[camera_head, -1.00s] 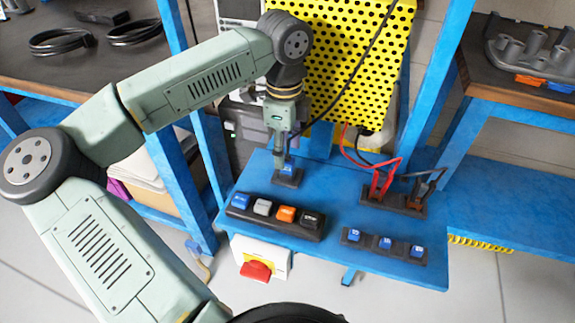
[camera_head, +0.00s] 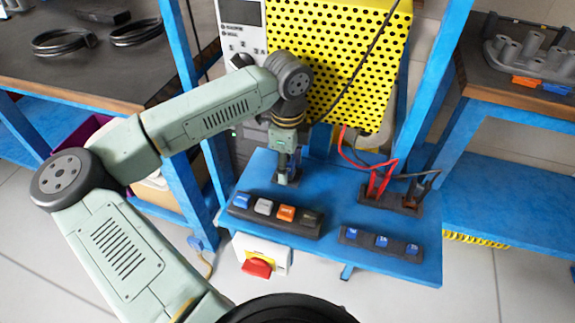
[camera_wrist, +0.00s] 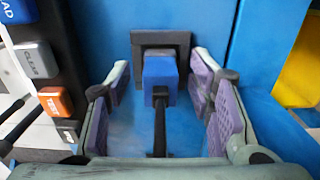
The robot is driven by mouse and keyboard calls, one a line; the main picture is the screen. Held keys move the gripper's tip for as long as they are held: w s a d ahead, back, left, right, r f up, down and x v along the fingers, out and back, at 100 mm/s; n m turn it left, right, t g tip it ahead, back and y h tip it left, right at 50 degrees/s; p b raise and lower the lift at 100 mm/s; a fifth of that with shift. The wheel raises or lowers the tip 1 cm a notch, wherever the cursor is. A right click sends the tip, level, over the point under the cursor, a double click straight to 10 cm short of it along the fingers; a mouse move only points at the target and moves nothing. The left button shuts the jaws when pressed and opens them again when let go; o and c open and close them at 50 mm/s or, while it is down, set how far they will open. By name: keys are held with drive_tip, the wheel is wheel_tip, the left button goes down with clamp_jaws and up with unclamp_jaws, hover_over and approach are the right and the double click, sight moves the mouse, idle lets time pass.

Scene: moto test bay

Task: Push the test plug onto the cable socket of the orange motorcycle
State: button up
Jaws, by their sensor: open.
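A blue plug-like block with a black lower part (camera_wrist: 160,72) stands at a dark square holder (camera_wrist: 160,38) on the blue bench; I take it to be the test plug. In the wrist view, my gripper (camera_wrist: 161,82) is open, its purple pads on either side of the block with gaps on both sides. In the head view, my gripper (camera_head: 286,169) points down at the dark holder (camera_head: 285,179) and hides most of the block. The orange motorcycle and its cable socket are not visible in the current views.
A button box with LOAD, CLEAR and TEST-type keys (camera_head: 275,216) lies just in front. A dark strip with blue tags (camera_head: 382,244) and a block with red and black leads (camera_head: 392,202) stand to the right. A yellow perforated panel (camera_head: 350,70) rises behind.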

drive_tip(key=shift+c, duration=0.5)
clamp_jaws()
